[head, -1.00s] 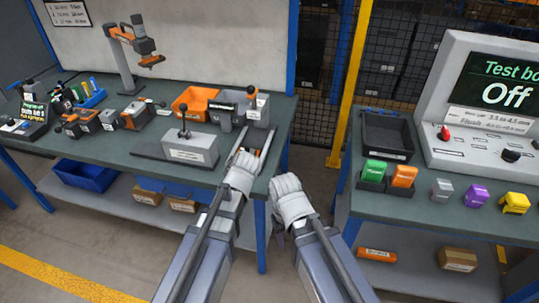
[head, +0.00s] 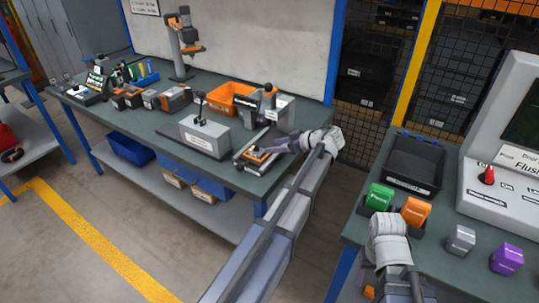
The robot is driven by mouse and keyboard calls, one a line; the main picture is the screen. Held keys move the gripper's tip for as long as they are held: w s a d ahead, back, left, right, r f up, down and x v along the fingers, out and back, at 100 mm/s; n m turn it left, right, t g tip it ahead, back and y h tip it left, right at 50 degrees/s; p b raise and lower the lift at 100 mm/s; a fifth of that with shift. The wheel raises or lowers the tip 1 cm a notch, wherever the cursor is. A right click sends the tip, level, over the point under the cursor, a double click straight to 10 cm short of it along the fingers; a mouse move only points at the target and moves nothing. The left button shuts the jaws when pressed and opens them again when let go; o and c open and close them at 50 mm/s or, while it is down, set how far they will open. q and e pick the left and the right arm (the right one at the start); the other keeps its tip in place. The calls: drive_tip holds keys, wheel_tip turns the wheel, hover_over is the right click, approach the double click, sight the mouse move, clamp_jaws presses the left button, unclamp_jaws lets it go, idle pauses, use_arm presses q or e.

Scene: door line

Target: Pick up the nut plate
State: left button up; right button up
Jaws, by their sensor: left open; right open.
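I cannot make out with certainty which thing is the nut plate. A low dark holder (head: 243,166) with grey and orange parts lies near the right front edge of the left workbench. My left gripper (head: 268,148) is open, its fingers pointing left over this holder. Whether they touch anything in it is too small to tell, and the fingers and wrist hide part of it. My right gripper (head: 389,215) is open at the front of the right bench, close to a green block (head: 379,196) and an orange block (head: 416,211); its fingertips are hard to see.
The left workbench (head: 150,118) carries a grey block fixture (head: 203,137), an orange bin (head: 228,97) and several tools. The right bench holds a black tray (head: 414,168), a grey block (head: 460,239), a purple block (head: 507,258) and a test box (head: 500,190). A floor gap separates the benches.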

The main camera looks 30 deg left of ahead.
sight(258, 148)
use_arm(q)
drive_tip(key=shift+b+x, duration=1.8)
drive_tip(key=shift+x, duration=1.85)
drive_tip(key=shift+a+f, duration=0.15)
drive_tip(key=shift+a, duration=0.2)
drive_tip(key=shift+c, duration=0.2)
clamp_jaws()
